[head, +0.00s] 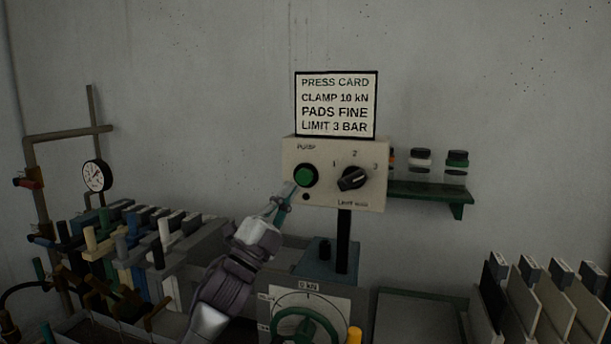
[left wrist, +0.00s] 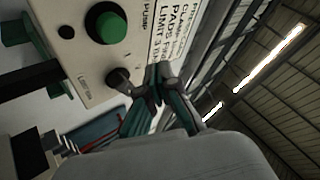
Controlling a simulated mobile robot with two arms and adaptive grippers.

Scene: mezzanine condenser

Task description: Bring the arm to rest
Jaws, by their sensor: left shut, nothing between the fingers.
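My left gripper (head: 288,190) is shut and empty. Its arm comes up from the bottom middle of the head view. Its fingertips are just below and left of the green pump button (head: 305,175) on the cream control box (head: 325,196). In the left wrist view the shut fingers (left wrist: 160,76) overlap the box's edge near the black selector knob (left wrist: 120,78), and the green button (left wrist: 110,27) shows apart from them. I cannot tell the exact gap to the box. My right gripper is not in view.
A press card (head: 336,104) stands on top of the box. A green handwheel (head: 306,328) is below. Clamps (head: 125,245) crowd the left, with a gauge (head: 97,176) behind. A green shelf (head: 430,191) with jars and upright plates (head: 540,300) are at right.

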